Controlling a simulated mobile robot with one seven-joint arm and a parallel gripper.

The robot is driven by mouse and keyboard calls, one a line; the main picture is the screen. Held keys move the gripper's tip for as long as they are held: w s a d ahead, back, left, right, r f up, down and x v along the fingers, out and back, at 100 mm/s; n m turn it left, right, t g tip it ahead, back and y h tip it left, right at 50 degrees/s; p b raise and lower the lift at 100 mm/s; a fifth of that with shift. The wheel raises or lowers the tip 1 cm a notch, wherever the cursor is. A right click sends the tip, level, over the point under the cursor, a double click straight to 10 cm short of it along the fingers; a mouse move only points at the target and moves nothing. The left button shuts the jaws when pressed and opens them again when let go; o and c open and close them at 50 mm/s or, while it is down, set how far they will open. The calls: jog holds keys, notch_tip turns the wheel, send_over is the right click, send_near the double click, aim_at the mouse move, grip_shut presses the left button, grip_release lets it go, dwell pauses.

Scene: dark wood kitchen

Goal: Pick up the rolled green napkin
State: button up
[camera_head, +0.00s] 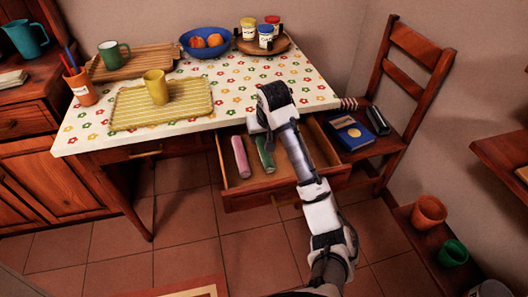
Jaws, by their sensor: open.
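The rolled green napkin (265,155) lies in the open drawer (232,204) under the table, partly hidden by my arm. A rolled pink napkin (241,157) lies to its left in the same drawer, apart from it. My arm reaches up over the drawer and bends above the table's front edge. I cannot make out my gripper's fingers; the arm hides them. No contact with the green napkin can be seen.
The flowered table (226,118) holds a yellow tray (190,112) with a yellow mug (156,87), a blue bowl (184,48) and several jars. A chair (372,146) with a blue book (352,134) stands right of the drawer. The floor in front is mostly clear.

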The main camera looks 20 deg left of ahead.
aim_at(263, 144)
jog(key=shift+s+x, duration=0.2)
jog(key=shift+x, duration=2.6)
jog(key=shift+c, duration=0.4)
jog(key=c, duration=1)
